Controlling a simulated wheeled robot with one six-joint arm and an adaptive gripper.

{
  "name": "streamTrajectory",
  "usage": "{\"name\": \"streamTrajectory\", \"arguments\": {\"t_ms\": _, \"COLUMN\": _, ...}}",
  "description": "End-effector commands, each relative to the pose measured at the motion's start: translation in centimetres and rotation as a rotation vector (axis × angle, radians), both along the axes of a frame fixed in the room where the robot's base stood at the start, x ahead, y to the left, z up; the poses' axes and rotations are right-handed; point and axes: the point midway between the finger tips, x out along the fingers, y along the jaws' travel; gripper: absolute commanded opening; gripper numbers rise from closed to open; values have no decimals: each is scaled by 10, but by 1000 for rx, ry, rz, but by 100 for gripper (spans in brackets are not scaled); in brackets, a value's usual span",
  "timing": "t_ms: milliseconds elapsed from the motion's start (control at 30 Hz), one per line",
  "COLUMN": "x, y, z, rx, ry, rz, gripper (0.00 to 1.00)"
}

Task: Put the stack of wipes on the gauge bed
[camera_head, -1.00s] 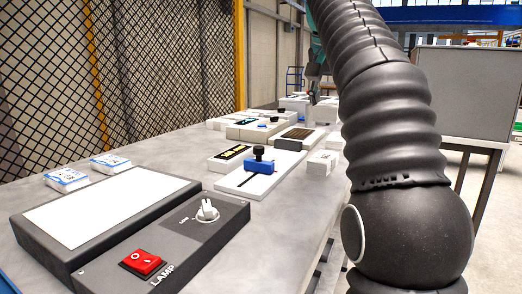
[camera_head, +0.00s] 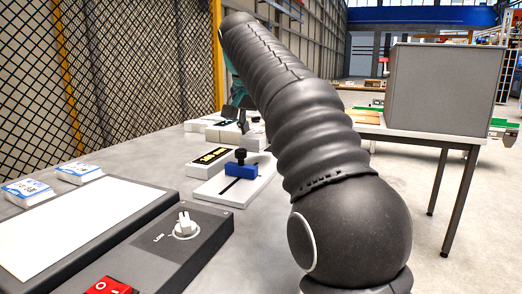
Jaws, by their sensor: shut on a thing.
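My gripper (camera_head: 243,122) is at the far part of the bench, small and partly hidden behind my arm. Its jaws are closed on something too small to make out. A white flat bed with a blue slide block and black knob (camera_head: 240,172) lies mid-bench, nearer than my gripper; I cannot tell for certain that it is the gauge bed. Two white-and-blue packs, one at the left edge (camera_head: 27,191) and one beside it (camera_head: 78,172), lie behind the lamp box. I cannot clearly identify the stack of wipes.
A dark lamp box with a white panel (camera_head: 70,225), a knob (camera_head: 184,226) and a red switch (camera_head: 108,286) fills the near bench. A small display box (camera_head: 212,158) and white blocks (camera_head: 205,125) stand farther back. A grey cabinet (camera_head: 443,88) stands on a table at right. Mesh fencing runs along the left.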

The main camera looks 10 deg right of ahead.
Motion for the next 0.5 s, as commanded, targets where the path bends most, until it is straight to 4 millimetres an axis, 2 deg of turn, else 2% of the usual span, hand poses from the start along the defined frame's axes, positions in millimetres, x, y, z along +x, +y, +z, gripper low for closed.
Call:
{"name": "streamTrajectory", "arguments": {"t_ms": 67, "x": 1, "y": 2, "z": -4, "rx": -1, "ry": 1, "rz": 0, "gripper": 11}}
{"name": "streamTrajectory", "arguments": {"t_ms": 300, "x": 1, "y": 1, "z": -36, "rx": -1, "ry": 2, "rz": -2, "gripper": 11}}
{"name": "streamTrajectory", "arguments": {"t_ms": 500, "x": 1, "y": 1, "z": -42, "rx": 0, "ry": -1, "rz": -2, "gripper": 11}}
